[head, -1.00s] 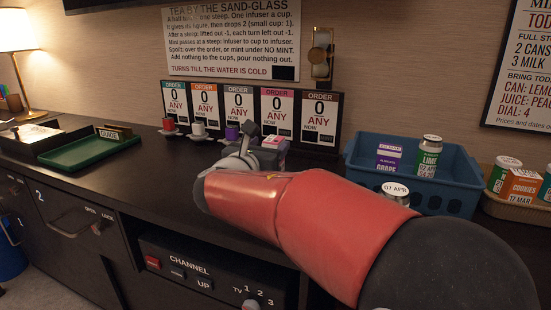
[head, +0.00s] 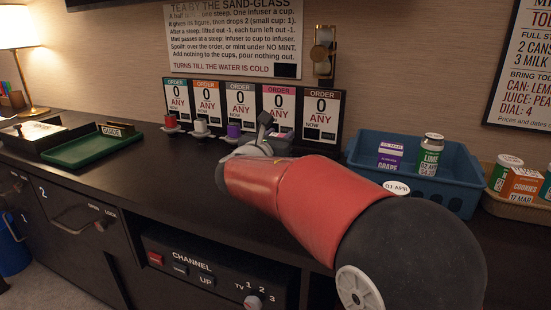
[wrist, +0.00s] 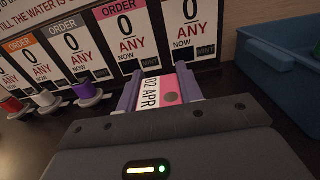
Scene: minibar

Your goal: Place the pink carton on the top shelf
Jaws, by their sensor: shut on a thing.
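The pink carton (wrist: 181,86) shows in the wrist view, with a white face marked 02 APR. My gripper (wrist: 160,92) is shut on it, with one purple-grey finger on each side. In the head view my gripper (head: 262,143) is over the counter in front of the order cards, and my red arm and hand hide most of the carton there. I cannot tell if the carton touches the counter. No top shelf can be made out in these views.
A blue crate (head: 447,193) with a grape carton (head: 391,155) and a lime can (head: 430,155) stands right of my arm. A green tray (head: 90,147) lies left. The middle-left counter is clear.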

